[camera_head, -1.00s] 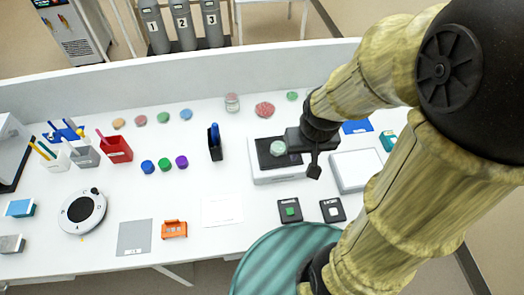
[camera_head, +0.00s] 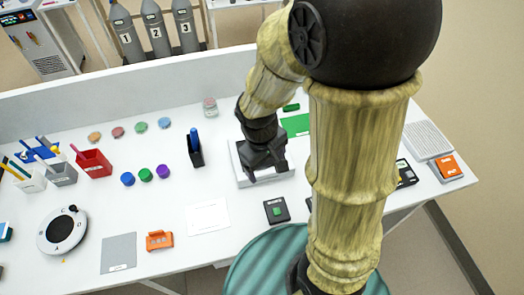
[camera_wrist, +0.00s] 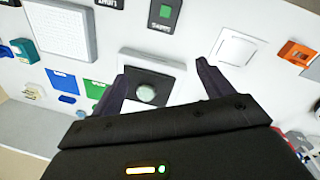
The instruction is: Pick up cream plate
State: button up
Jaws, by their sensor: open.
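A small pale grey-green round dish (camera_wrist: 146,93) lies on the dark pad of a white boxy device (camera_wrist: 153,62) in the wrist view. It is the palest round dish I see; I cannot tell whether its colour is cream. My gripper (camera_wrist: 166,66) is open and empty, its two fingers spread to either side of the dish in that view. The gap in height is unclear. In the head view my gripper (camera_head: 266,160) is over the same white device (camera_head: 246,180) and hides the dish.
Coloured round dishes (camera_head: 141,127) lie along the back of the bench. A black holder with a blue item (camera_head: 195,150) stands left of the device. A white sheet (camera_head: 208,216) and a black card with a green square (camera_head: 276,211) lie in front. My arm hides much of the right side.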

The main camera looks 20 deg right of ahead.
jog(key=w+a+f+n+t+h+b, duration=0.3)
jog(key=a+f+n+h, duration=0.1)
jog(key=a+n, duration=0.3)
jog(key=w+a+f+n+t+h+b, duration=0.3)
jog(key=a+n+h, duration=0.3)
jog(key=n, duration=0.5)
jog(key=shift+w+a+f+n, duration=0.4)
jog(key=shift+w+f, duration=0.15)
jog(key=shift+f, duration=0.35)
jog(key=p+x, duration=0.1)
jog(key=x, duration=0.5)
jog(key=p+x, duration=0.1)
jog(key=x, duration=0.5)
jog(key=shift+d+r, duration=0.15)
jog(key=shift+r, duration=0.05)
